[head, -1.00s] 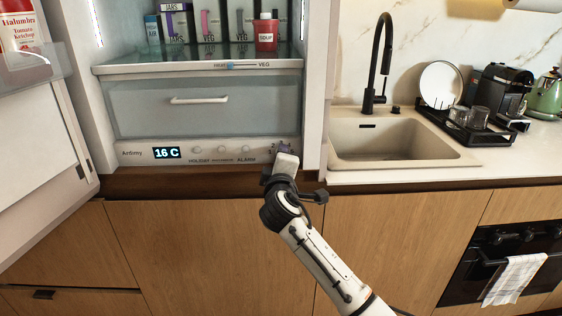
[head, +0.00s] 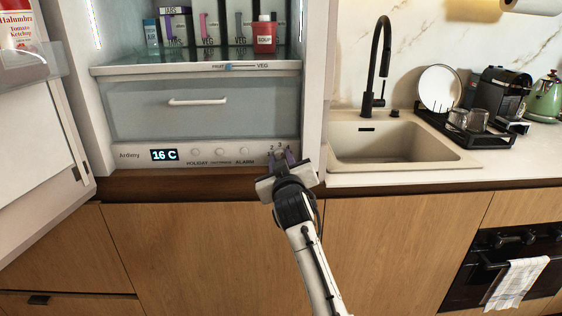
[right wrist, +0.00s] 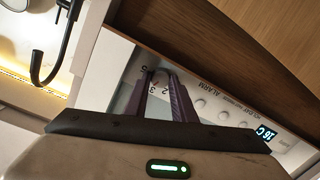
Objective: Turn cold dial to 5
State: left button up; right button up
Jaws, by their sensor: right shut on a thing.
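The cold dial (right wrist: 159,74) is on the white control strip at the bottom of the open fridge, at the strip's right end. Its numbers show around it in the right wrist view; in the head view the gripper mostly hides it. My right gripper (head: 283,161) has its purple fingers shut on the dial, one on each side; the fingers also show in the right wrist view (right wrist: 160,92). I cannot tell for sure which number the dial points to. My left gripper is not in view.
The control strip has a display (head: 164,155) reading 16 C and several round buttons left of the dial. A drawer (head: 205,118) is above the strip. The open fridge door (head: 45,165) stands at the left. The sink (head: 400,142) is at the right.

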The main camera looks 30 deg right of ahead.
jog(key=m, duration=0.2)
jog(key=shift+m, duration=0.4)
jog(key=m, duration=0.3)
jog(key=shift+f+t+p, duration=0.1)
jog(key=shift+t+p, duration=0.2)
jog(key=shift+p, duration=0.05)
jog(key=m+p, duration=0.1)
jog(key=m, duration=0.2)
jog(key=shift+m, duration=0.3)
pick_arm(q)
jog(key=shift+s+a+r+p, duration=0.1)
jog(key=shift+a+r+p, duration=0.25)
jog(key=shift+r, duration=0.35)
pick_arm(e)
jog(key=shift+d+m+t, duration=0.1)
jog(key=shift+m+t, duration=0.3)
jog(key=shift+m, duration=1.1)
jog(key=shift+s, duration=0.1)
jog(key=o, duration=0.8)
